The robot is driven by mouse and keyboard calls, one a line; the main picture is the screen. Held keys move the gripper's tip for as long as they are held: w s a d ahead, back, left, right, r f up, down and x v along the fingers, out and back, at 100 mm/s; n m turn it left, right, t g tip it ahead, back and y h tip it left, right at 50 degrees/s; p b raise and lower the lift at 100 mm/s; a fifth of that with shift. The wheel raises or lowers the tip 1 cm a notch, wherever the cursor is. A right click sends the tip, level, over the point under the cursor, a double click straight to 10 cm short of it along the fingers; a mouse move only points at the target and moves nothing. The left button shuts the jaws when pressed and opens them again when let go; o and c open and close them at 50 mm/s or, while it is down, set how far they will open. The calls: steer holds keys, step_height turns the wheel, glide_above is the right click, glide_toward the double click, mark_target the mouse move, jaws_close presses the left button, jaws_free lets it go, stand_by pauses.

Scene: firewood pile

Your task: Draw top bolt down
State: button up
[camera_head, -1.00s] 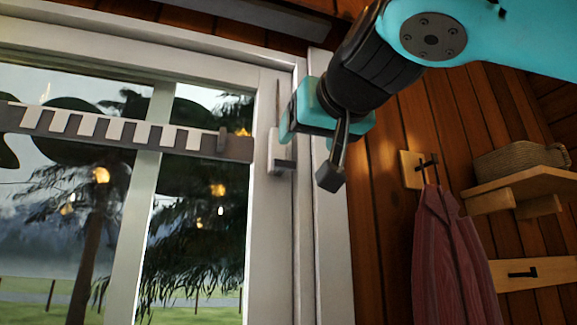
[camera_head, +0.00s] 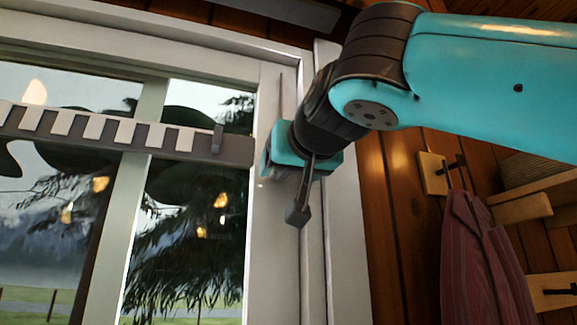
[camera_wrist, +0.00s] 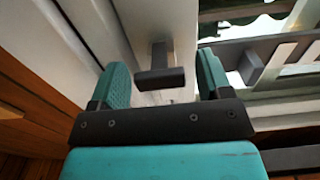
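The top bolt is on the white frame (camera_head: 278,225) of the glazed panel. Its thin upright rod (camera_head: 281,92) shows above my gripper in the head view, and my gripper (camera_head: 275,158) hides the rest there. In the wrist view, the bolt's dark T-shaped handle (camera_wrist: 160,77) stands out from the pale frame. My gripper (camera_wrist: 160,85) is open, with one teal finger on each side of the handle. Gaps show between the handle and both fingers, so nothing is gripped. I cannot tell exactly how far the fingertips reach past the handle.
A dark bar with pale teeth (camera_head: 110,132) crosses the glass left of my gripper. A striped red garment (camera_head: 478,255) hangs from a hook on the wooden wall at right. A wooden shelf (camera_head: 522,210) holds a woven basket (camera_head: 540,170).

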steer(key=c, duration=1.2)
step_height(320, 180, down, 3)
steer(key=shift+a+r+b, duration=0.1)
steer(key=shift+b, duration=1.1)
steer(key=shift+w, duration=0.1)
steer(key=o, duration=1.3)
